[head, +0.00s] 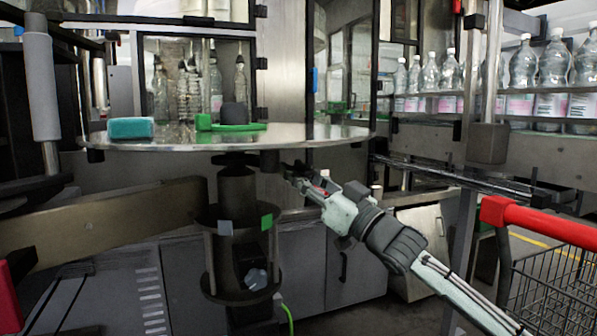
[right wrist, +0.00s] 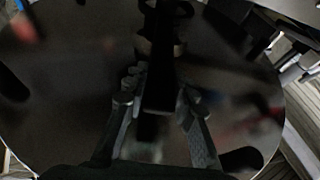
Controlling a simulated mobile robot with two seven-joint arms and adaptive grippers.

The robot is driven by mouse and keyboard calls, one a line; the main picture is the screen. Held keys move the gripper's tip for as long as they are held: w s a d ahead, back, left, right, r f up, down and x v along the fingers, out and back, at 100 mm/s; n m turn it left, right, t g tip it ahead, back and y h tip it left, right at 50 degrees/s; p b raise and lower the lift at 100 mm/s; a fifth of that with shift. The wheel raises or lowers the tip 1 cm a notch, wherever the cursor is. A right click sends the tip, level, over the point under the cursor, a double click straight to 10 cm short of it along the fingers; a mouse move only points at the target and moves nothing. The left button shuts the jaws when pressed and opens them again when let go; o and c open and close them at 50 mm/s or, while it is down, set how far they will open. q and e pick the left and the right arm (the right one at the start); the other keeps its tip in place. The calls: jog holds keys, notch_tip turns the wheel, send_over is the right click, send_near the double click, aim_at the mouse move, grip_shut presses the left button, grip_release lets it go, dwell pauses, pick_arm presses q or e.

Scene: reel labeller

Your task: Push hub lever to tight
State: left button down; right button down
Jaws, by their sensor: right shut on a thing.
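My right gripper (head: 289,170) reaches in from the right, just below the rim of the round metal table (head: 345,133). In the right wrist view its two fingers (right wrist: 157,92) stand on either side of a dark bar, which I take to be the hub lever (right wrist: 158,68), and are shut on it. The bar runs from the dark hub (right wrist: 165,18) at the top of that view. In the head view the hub column (head: 237,188) stands under the table; the lever is hard to make out there. My left gripper is not in view.
A teal block (head: 131,128) and a green piece with a dark knob (head: 234,117) lie on the table. Below are a ring with a grey tag (head: 225,228) and a green tag (head: 266,222). A red-handled cart (head: 545,222) stands at right.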

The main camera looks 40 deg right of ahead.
jog(key=shift+d, duration=0.15)
jog(key=c, duration=1.2)
grip_release()
jog(key=shift+s+f, duration=0.3)
jog(key=shift+s, duration=0.05)
jog(key=v, duration=1.1)
